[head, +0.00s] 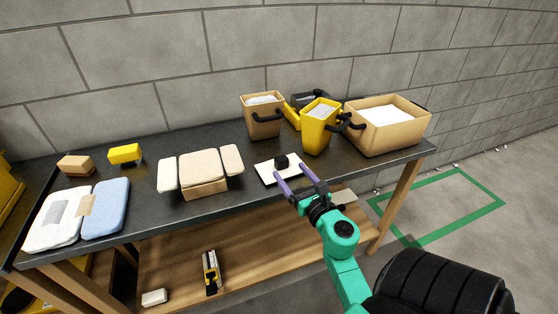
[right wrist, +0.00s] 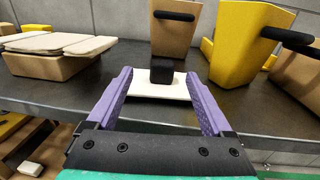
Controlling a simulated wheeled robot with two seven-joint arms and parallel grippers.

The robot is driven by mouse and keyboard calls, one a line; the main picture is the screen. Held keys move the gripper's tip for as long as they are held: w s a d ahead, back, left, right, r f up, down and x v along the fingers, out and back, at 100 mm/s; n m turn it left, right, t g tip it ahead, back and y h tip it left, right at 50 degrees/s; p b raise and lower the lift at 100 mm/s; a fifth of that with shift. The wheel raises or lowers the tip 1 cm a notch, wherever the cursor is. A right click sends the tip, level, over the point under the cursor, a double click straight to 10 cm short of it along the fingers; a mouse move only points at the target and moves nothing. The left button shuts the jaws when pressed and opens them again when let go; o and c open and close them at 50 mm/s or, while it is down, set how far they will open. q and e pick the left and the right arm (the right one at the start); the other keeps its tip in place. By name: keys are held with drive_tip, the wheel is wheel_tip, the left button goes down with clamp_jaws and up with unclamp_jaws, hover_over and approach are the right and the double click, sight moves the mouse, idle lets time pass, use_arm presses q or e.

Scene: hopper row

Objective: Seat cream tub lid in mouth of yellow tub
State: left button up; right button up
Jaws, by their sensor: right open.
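The cream lid (head: 268,179) is a flat pale square with a black block-shaped knob (head: 281,161), lying on the dark bench top near its front edge. It also shows in the right wrist view (right wrist: 150,92). The yellow tub (head: 317,137) stands upright behind and right of the lid, its mouth uncovered with pale contents inside; a black handle sticks out at its right. My right gripper (head: 291,168) is open and empty, its purple fingers pointing at the lid with the knob between and just beyond the tips. My left gripper is not in view.
A large tan bin (head: 386,138) stands right. Left are a flapped carton (head: 204,188), a yellow block (head: 125,153) and bags (head: 105,210).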

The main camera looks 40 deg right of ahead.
sight(279, 156)
drive_tip(key=x, duration=0.4)
drive_tip(key=shift+w+p, duration=0.25)
drive_tip(key=shift+p, duration=0.1)
drive_tip(key=x, duration=0.6)
drive_tip(key=shift+w+d+f+p, duration=0.15)
drive_tip(key=shift+d+f+p, duration=0.05)
drive_tip(key=shift+d+p, duration=0.15)
drive_tip(key=c, duration=0.3)
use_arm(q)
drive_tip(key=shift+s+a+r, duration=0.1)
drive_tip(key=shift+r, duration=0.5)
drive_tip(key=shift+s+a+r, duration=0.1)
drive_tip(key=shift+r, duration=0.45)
use_arm(e)
drive_tip(key=shift+a, duration=0.1)
clamp_jaws()
